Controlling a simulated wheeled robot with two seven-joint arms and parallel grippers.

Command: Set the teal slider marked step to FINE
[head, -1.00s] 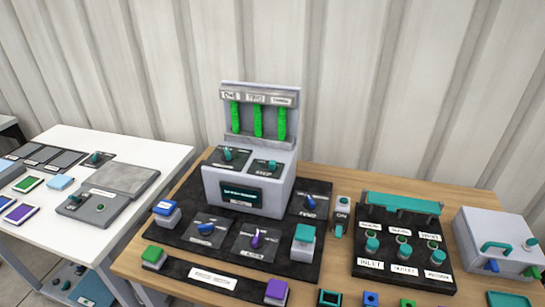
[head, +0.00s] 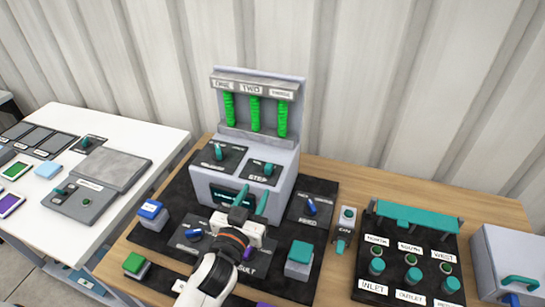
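The teal slider marked STEP (head: 268,170) sits on a dark plate on the grey machine's sloped top, right of another teal control (head: 219,152). The slider's position labels are too small to read. My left gripper (head: 251,201) comes up from the bottom in front of the machine, below and slightly left of the STEP slider. Its two teal fingers are apart with nothing between them, and it does not appear to touch the slider. It hides part of the machine's front display and the panel below. My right gripper is not in view.
The grey machine (head: 283,187) stands on a dark mat with blue knobs and colored buttons around it. An upright panel with green columns (head: 255,115) rises behind the slider. A teal-topped valve block (head: 413,217) and a grey box stand to the right.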

